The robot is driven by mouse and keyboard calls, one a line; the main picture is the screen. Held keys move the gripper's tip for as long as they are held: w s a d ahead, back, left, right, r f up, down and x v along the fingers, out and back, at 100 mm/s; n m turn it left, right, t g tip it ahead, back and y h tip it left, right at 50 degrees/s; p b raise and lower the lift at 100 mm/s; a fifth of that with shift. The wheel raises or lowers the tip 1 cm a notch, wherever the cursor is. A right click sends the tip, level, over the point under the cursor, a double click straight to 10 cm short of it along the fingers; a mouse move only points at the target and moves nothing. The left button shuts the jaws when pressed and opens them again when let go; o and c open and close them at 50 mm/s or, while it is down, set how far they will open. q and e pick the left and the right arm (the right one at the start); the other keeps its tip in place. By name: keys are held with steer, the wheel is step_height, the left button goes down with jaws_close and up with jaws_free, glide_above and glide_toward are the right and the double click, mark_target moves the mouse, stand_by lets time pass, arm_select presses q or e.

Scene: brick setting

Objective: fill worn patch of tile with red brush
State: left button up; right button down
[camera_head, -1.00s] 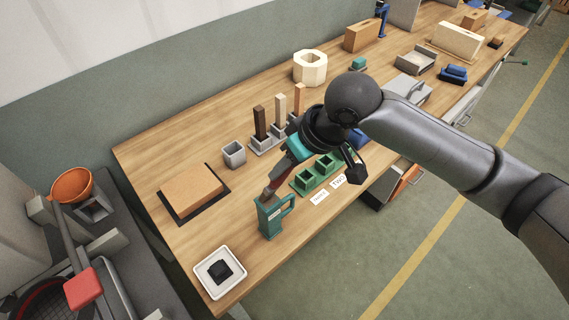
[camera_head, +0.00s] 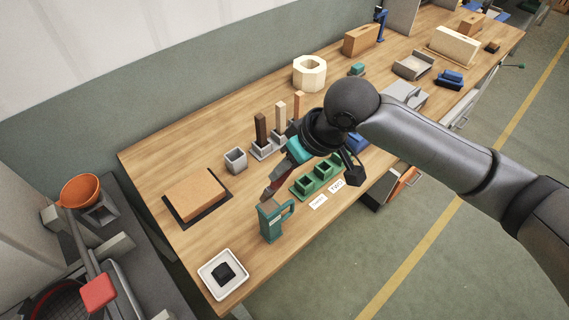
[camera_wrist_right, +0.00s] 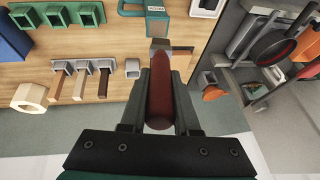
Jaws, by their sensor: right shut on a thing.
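My right gripper (camera_wrist_right: 160,95) is shut on the dark red handle of the red brush (camera_wrist_right: 160,105). The brush also shows in the head view (camera_head: 276,183), slanting down, with its lower end close to the top of a green handled container (camera_head: 271,226). I cannot tell whether that end touches the container. The orange-brown tile (camera_head: 194,192) lies on a black mat to the left, apart from the brush. The worn patch on it cannot be made out. My left gripper is out of view.
A white tray (camera_head: 207,283) with a black block stands at the near left corner. A grey cup (camera_head: 236,160), upright sticks in grey holders (camera_head: 262,151) and green sockets (camera_head: 303,187) stand around the arm. Bare wood lies between tile and container.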

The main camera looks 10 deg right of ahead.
step_height(320, 180, up, 2)
steer(key=shift+p, duration=1)
steer(key=shift+r, duration=0.95)
steer(key=shift+f, duration=0.1)
